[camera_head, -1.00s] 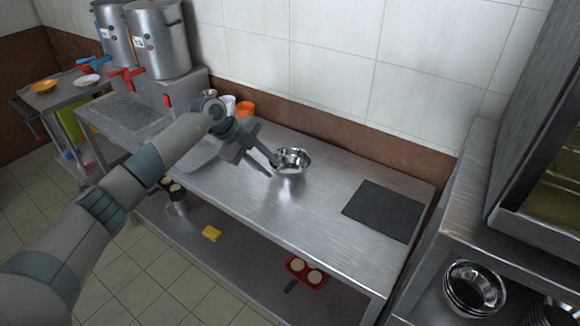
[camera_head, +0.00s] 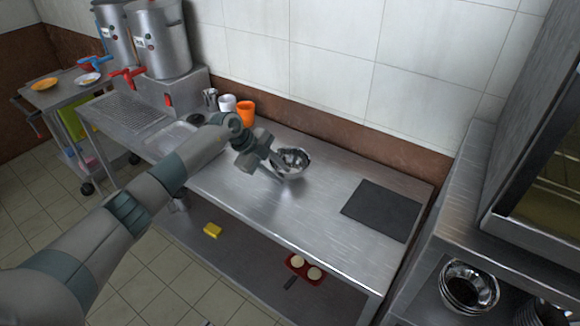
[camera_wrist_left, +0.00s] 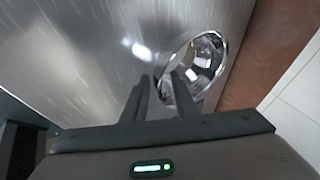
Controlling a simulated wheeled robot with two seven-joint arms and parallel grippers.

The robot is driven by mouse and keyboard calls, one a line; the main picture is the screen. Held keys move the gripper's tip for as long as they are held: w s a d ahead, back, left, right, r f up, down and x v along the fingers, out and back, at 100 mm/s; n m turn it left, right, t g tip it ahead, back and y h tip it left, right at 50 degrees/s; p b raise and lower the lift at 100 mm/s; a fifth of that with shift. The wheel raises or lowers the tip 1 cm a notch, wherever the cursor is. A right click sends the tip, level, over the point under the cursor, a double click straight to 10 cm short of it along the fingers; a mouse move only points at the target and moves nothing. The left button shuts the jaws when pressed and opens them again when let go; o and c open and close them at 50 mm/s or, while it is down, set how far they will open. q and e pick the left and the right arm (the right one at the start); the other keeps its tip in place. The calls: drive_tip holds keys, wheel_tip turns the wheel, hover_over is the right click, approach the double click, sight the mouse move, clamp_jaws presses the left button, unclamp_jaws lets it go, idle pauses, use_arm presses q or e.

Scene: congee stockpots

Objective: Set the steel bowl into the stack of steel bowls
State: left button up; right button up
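My left gripper (camera_head: 274,170) is at the bowl's left side in the head view. In the left wrist view, the gripper (camera_wrist_left: 163,92) has its fingers apart, one overlapping the near rim of the bowl (camera_wrist_left: 205,62) and the other outside it. Whether either finger touches the bowl cannot be told. A stack of steel bowls (camera_head: 468,288) stands at the lower right, on a surface below the oven-like unit. My right gripper is not in view.
A dark mat (camera_head: 383,210) lies to the bowl's right. White and orange cups (camera_head: 245,113) stand at the back by the wall. More stacked dishes (camera_head: 540,312) are at the lower right edge. A red tray (camera_head: 305,270) and yellow sponge (camera_head: 212,230) lie on the lower shelf.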

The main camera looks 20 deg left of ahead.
use_arm(q)
drive_tip(key=shift+c, duration=0.4)
clamp_jaws()
drive_tip(key=shift+r, duration=0.15)
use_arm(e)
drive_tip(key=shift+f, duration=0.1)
